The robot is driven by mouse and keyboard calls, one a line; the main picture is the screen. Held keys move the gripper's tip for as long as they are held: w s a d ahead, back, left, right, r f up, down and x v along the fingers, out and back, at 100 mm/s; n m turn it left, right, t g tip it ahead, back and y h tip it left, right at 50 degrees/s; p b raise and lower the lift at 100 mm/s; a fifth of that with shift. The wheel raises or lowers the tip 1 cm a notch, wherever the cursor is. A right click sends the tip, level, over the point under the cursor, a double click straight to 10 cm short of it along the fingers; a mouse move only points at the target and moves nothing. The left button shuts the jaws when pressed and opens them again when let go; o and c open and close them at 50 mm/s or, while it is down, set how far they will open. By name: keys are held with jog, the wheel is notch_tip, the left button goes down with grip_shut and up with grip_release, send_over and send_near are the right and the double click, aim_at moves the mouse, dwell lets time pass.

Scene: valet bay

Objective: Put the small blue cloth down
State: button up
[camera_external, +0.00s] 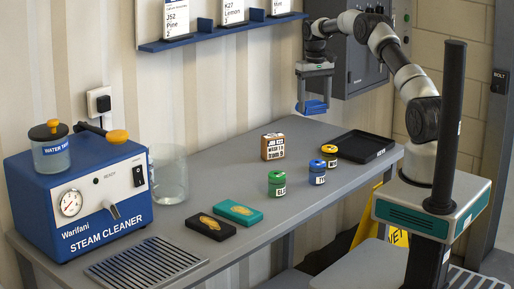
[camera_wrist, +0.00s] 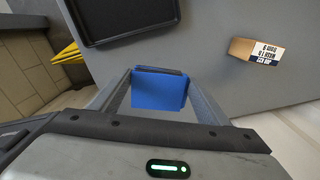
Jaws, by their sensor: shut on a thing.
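My gripper (camera_external: 316,92) is above the back of the grey bench (camera_external: 240,150) and is shut on the small blue cloth (camera_external: 314,107). The cloth hangs between the fingers, clear of the bench top. In the wrist view the blue cloth (camera_wrist: 159,90) shows as a flat blue piece between the two fingers of my gripper (camera_wrist: 160,78). The fingers hide part of its edges.
A black tray (camera_external: 357,147) lies at the bench's right end. Near it stand a brown box (camera_external: 273,146), a yellow-lidded jar (camera_external: 329,155), a blue jar (camera_external: 317,172) and a green jar (camera_external: 277,184). A steam cleaner (camera_external: 85,190) stands left. A shelf (camera_external: 220,32) is on the wall.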

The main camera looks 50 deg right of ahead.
jog(key=w+a+n, duration=0.1)
jog(key=w+a, duration=0.1)
jog(key=a, duration=0.8)
jog(key=w+a+n, duration=0.1)
jog(key=w+a, duration=0.1)
jog(key=a, duration=0.8)
jog(key=s+a+n, duration=0.1)
jog(key=s+a, duration=0.1)
jog(key=a, duration=1)
jog(key=s+a+n, duration=0.1)
jog(key=s+a, duration=0.1)
jog(key=a, duration=1)
jog(key=f, duration=0.5)
jog(key=shift+s+a+f+b, duration=0.25)
jog(key=shift+f+b, duration=0.05)
jog(key=shift+f, duration=2.1)
jog(key=shift+f, duration=0.25)
jog(key=o, duration=1)
jog(key=shift+r, duration=0.1)
jog(key=shift+o, duration=0.2)
